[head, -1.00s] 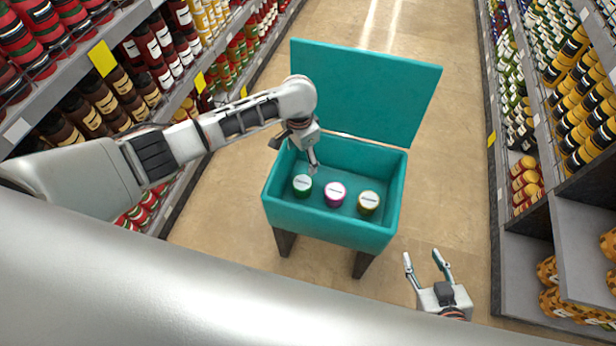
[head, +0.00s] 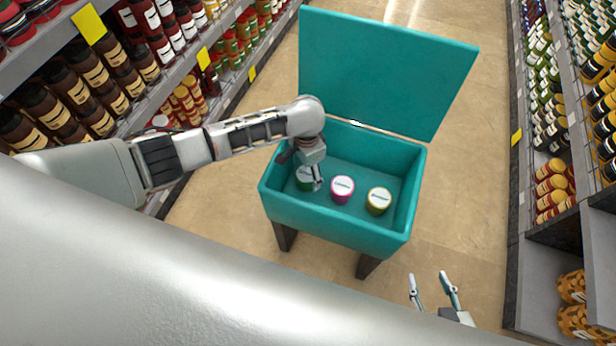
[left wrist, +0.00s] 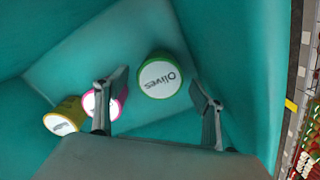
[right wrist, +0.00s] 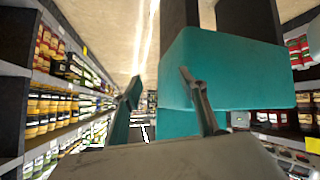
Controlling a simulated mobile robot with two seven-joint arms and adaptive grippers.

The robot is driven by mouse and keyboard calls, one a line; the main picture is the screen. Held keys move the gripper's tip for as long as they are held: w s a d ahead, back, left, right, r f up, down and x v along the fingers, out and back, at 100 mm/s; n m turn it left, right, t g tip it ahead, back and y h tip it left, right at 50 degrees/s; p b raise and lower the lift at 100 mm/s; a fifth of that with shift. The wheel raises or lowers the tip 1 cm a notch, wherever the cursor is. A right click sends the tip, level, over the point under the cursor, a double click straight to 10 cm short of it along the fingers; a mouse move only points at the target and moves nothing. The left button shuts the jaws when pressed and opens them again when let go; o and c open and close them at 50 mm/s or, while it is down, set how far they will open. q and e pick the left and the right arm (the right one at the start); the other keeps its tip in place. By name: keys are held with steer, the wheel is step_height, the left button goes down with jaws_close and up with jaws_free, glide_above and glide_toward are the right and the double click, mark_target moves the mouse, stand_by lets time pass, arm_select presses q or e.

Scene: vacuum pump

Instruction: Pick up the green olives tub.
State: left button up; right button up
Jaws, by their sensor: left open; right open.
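The green olives tub (head: 303,179) stands at the left end of a row of tubs in the teal chest, partly hidden by my left gripper. In the left wrist view the olives tub (left wrist: 160,77) has a white lid reading "Olives" and a green rim, and lies ahead, between and beyond the finger lines. My left gripper (head: 314,186) is open and reaches down into the chest just above the tub; its fingers (left wrist: 158,100) hold nothing. My right gripper (head: 433,285) is open and empty, low and to the right outside the chest; its fingers show in the right wrist view (right wrist: 162,85).
The teal chest (head: 333,229) has its lid (head: 385,70) raised at the back. A pink-rimmed tub (head: 342,190) and a yellow-rimmed tub (head: 378,201) stand to the right of the olives tub. Stocked shelves line both sides; the aisle floor (head: 470,220) is clear.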

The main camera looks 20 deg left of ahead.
arm_select(q)
steer(key=shift+f, duration=0.85)
steer(key=c, duration=1.2)
steer(key=shift+c, duration=1.2)
arm_select(e)
steer(key=shift+w+a+r, duration=0.2)
steer(key=shift+w+r, duration=0.25)
steer(key=shift+w, duration=0.05)
